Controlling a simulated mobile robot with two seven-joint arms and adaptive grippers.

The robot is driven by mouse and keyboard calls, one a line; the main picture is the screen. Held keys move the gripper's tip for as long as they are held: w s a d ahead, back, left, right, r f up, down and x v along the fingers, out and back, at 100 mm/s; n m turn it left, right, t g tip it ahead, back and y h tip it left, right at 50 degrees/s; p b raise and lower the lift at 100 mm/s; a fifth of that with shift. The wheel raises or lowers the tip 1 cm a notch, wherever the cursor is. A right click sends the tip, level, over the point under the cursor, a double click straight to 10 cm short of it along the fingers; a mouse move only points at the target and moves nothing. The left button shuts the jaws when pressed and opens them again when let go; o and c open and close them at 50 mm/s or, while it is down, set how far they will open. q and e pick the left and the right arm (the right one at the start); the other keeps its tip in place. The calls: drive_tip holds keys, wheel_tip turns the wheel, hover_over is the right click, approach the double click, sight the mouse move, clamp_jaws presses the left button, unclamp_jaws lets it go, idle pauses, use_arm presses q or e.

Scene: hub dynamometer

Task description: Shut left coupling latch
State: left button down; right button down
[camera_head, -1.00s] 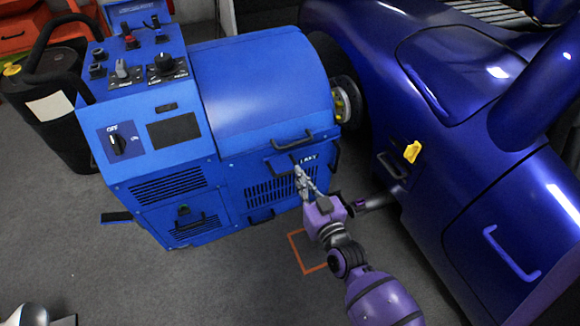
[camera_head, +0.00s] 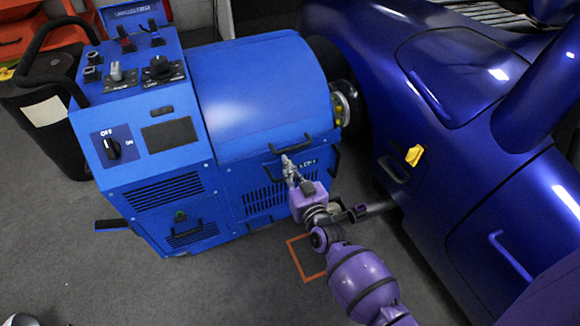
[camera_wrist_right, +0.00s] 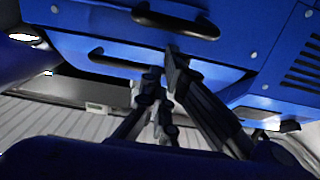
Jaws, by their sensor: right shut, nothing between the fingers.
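The blue dynamometer cabinet (camera_head: 262,90) stands left of the blue car. A black bar handle (camera_head: 290,145) is on its side panel, with a second one (camera_head: 334,160) at the corner. A small white label, partly covered, sits between them. I cannot tell which part is the left coupling latch. My right gripper (camera_head: 287,161) is shut and empty, its tips just below the first handle. In the right wrist view the gripper (camera_wrist_right: 168,68) points at the blue panel, near two black handles (camera_wrist_right: 176,20) (camera_wrist_right: 128,63); contact is unclear. My left gripper does not show.
The blue car (camera_head: 455,170) with a yellow piece (camera_head: 413,155) closes off the right side. The hub (camera_head: 343,105) shows between cabinet and car. An orange floor outline (camera_head: 303,262) lies below my right arm. Grey floor is free in front of the cabinet.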

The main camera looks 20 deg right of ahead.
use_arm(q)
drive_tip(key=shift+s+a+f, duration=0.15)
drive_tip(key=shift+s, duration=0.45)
use_arm(e)
drive_tip(key=shift+s+f, duration=0.2)
drive_tip(key=shift+f, duration=0.25)
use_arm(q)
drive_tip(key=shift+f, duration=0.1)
